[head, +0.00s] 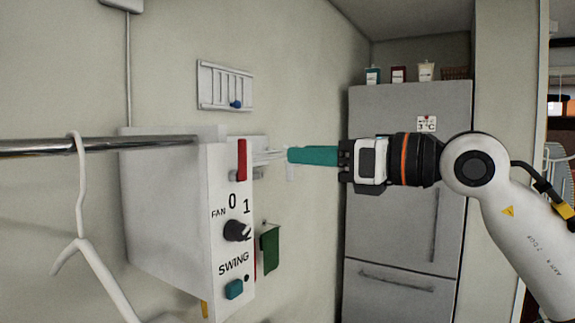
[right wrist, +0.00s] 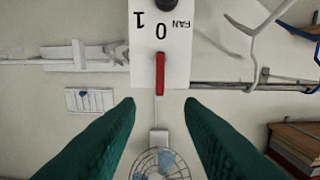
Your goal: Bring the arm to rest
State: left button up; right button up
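My right arm (head: 520,235) comes in from the right and stretches left across the fridge front in the head view. My right gripper (head: 291,155) has teal fingers pointing left toward the white control box (head: 160,190). In the right wrist view the fingers of my right gripper (right wrist: 158,104) are spread wide apart with nothing held. The box's red lever (right wrist: 160,74) shows beyond the fingertips, between them in the picture, and I see a gap to each side of it. The lever also shows in the head view (head: 242,160). My left gripper is not in view.
A metal rail (head: 90,145) with a white hanger (head: 82,245) is at left. A grey fridge (head: 400,235) stands behind my arm. A wire fan cage (right wrist: 160,164) shows below.

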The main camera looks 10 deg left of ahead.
jog(key=shift+s+d, duration=0.2)
jog(key=shift+d, duration=0.2)
